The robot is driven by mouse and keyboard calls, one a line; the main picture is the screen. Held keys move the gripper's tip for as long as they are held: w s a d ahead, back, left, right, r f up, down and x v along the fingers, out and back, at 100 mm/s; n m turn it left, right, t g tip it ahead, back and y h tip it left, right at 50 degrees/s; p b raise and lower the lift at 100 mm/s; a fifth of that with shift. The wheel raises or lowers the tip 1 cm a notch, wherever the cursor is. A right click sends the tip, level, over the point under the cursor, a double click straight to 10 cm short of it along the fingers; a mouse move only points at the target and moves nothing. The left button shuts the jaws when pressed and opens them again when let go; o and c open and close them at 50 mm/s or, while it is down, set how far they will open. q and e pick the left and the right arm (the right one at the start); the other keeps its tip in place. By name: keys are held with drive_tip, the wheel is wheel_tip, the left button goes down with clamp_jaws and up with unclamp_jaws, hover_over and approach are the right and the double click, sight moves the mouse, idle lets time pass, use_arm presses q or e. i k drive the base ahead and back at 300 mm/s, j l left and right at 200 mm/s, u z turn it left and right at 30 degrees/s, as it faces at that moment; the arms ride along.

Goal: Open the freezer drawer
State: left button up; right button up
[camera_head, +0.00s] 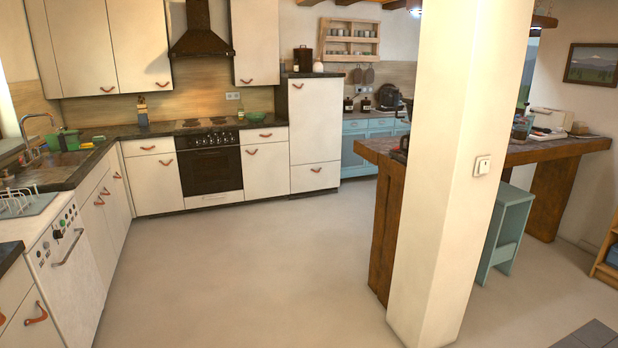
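A tall white cabinet unit (316,120), likely the fridge and freezer, stands at the back, right of the oven. Its large upper door has a leather pull near the top left. The drawer front looks closed and flush with the unit. Neither of my grippers shows in the head view, and the unit is far across the floor from me.
Open floor (235,260) lies between me and the back units. A white pillar (460,170) stands close on the right, before a wooden counter (385,210) and a blue stool (507,230). White cabinets and a dishwasher (70,260) line the left. The oven (210,165) is at the back.

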sight(323, 175)
drive_tip(key=i+u, duration=0.15)
drive_tip(key=i, duration=1.1)
drive_tip(key=i+u, duration=0.3)
drive_tip(key=i, duration=2.3)
drive_tip(key=i+l+z, duration=0.25)
drive_tip(key=i+z, duration=0.15)
drive_tip(key=i, duration=0.4)
drive_tip(key=i+z, duration=0.4)
drive_tip(key=i, duration=0.45)
drive_tip(key=i+j+z, duration=0.25)
drive_tip(key=i+z, duration=0.15)
drive_tip(key=i, duration=1.2)
drive_tip(key=i+l+u, duration=0.1)
drive_tip(key=i, duration=0.6)
drive_tip(key=i+l, duration=0.15)
drive_tip(key=i, duration=0.6)
drive_tip(key=i+l+u, duration=0.1)
drive_tip(key=i, duration=0.6)
